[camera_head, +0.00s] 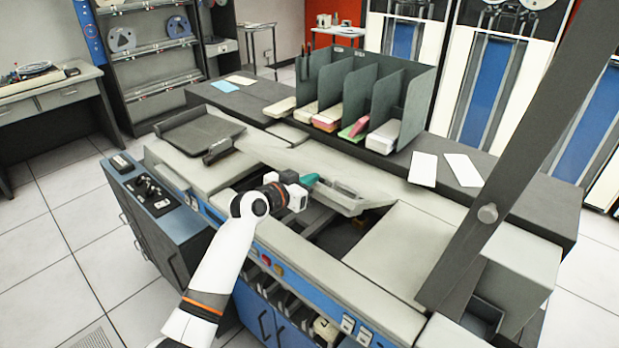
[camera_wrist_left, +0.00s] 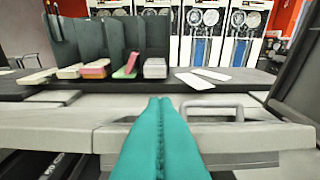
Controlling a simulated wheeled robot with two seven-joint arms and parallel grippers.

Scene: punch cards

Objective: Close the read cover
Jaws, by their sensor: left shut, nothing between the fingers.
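The read cover (camera_head: 328,187) is a pale grey lid in the middle of the blue and grey card machine. It sits tilted, with a dark open cavity under its front edge. In the left wrist view the cover (camera_wrist_left: 60,137) spans the picture, with a bar handle (camera_wrist_left: 211,105) on it. My left gripper (camera_head: 311,180) has teal fingers and is shut and empty at the cover's front edge. In the left wrist view its fingertips (camera_wrist_left: 160,101) overlap the cover, left of the handle; I cannot tell whether they touch it. My right gripper is not in view.
A grey card rack (camera_head: 372,90) with card stacks stands on the shelf behind the cover. White cards (camera_head: 423,169) lie to its right. A long dark panel (camera_head: 520,165) rises at the right. A dark card tray (camera_head: 203,133) sits at the machine's left.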

